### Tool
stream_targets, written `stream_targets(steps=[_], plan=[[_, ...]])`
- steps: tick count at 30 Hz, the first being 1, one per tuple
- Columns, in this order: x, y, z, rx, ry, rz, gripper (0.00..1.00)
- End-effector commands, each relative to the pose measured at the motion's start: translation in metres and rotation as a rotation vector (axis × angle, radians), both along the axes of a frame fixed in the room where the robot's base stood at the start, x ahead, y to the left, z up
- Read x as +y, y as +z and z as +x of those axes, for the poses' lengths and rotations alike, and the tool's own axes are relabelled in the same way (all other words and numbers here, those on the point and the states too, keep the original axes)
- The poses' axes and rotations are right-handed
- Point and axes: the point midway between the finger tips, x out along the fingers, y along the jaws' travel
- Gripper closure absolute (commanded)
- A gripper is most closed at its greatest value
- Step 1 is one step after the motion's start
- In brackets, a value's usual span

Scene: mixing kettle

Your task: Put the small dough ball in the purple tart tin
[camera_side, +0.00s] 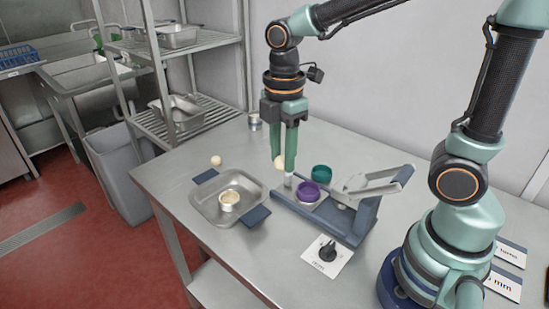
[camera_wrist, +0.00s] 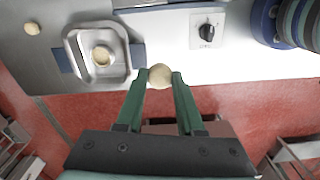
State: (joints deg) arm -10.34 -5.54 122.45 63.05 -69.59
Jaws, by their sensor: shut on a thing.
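My gripper (camera_side: 284,166) is shut on a pale dough ball (camera_side: 278,162), held at the fingertips. In the wrist view the ball (camera_wrist: 159,76) sits between the two green fingers (camera_wrist: 160,80). The purple tart tin (camera_side: 308,192) stands on the dark blue stand, below and slightly right of my fingertips in the side view. The tin does not show in the wrist view. Another pale dough ball (camera_side: 216,160) lies on the table to the left; it also shows in the wrist view (camera_wrist: 31,28). I cannot tell which ball is smaller.
A teal tin (camera_side: 322,173) stands beside the purple one. The dark blue stand (camera_side: 345,229) carries a metal part on its right. A black knob (camera_side: 327,252) is in front.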

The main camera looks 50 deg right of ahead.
Motion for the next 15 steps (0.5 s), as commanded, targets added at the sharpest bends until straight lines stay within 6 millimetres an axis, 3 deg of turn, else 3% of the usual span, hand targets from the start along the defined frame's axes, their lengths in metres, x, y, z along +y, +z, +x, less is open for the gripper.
stream_targets(steps=[5, 15], plan=[[-0.015, -0.004, 0.006, 0.004, -0.006, 0.000, 1.00], [-0.100, -0.072, 0.018, 0.007, -0.009, 0.000, 1.00]])
